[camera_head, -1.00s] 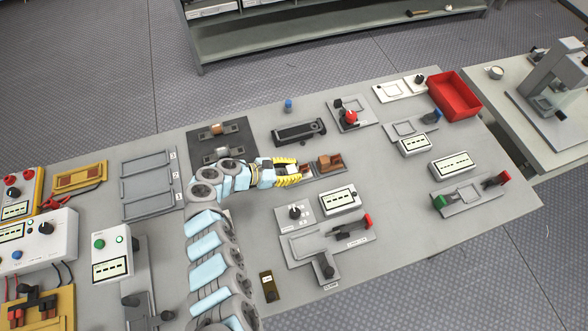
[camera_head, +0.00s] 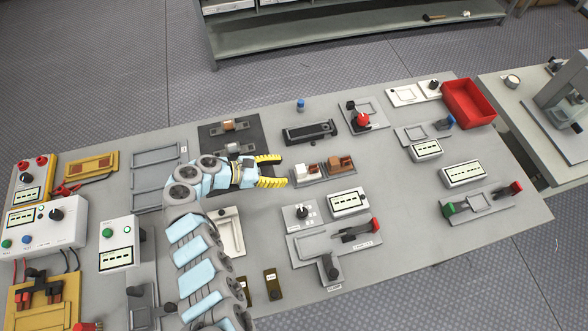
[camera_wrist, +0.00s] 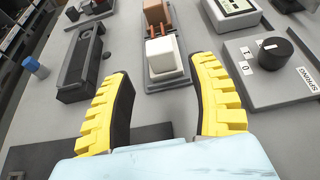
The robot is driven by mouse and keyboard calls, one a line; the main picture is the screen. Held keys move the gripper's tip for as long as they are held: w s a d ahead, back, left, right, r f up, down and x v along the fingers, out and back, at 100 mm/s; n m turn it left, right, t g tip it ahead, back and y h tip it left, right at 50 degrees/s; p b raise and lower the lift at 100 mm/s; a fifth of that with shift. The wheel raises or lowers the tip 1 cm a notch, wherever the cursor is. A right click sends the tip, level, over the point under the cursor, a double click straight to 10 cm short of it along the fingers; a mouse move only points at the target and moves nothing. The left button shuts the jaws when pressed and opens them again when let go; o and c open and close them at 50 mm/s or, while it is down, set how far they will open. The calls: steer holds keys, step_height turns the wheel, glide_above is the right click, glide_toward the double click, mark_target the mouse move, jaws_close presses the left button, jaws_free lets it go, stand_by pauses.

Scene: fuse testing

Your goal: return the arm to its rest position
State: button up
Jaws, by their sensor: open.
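My gripper (camera_head: 274,171) is open, with its yellow ribbed fingers spread and nothing between them. In the head view it hovers over the middle of the grey bench, pointing right. A small grey tray (camera_head: 324,179) lies just right of the fingertips. It holds a white block (camera_head: 306,170) and a brown block (camera_head: 341,164). In the wrist view the white block (camera_wrist: 161,55) stands ahead of the gap between my fingers, apart from them, with the brown piece (camera_wrist: 156,14) beyond it. My light blue and grey arm reaches up from the bottom of the head view.
A black fixture (camera_head: 310,132) and a dark plate (camera_head: 222,152) lie behind the gripper. A knob plate (camera_head: 301,215) and a white meter (camera_head: 348,202) lie to the front right. A red bin (camera_head: 469,103) stands at the far right. White meter boxes (camera_head: 118,244) crowd the left.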

steer(key=shift+v, duration=1.9)
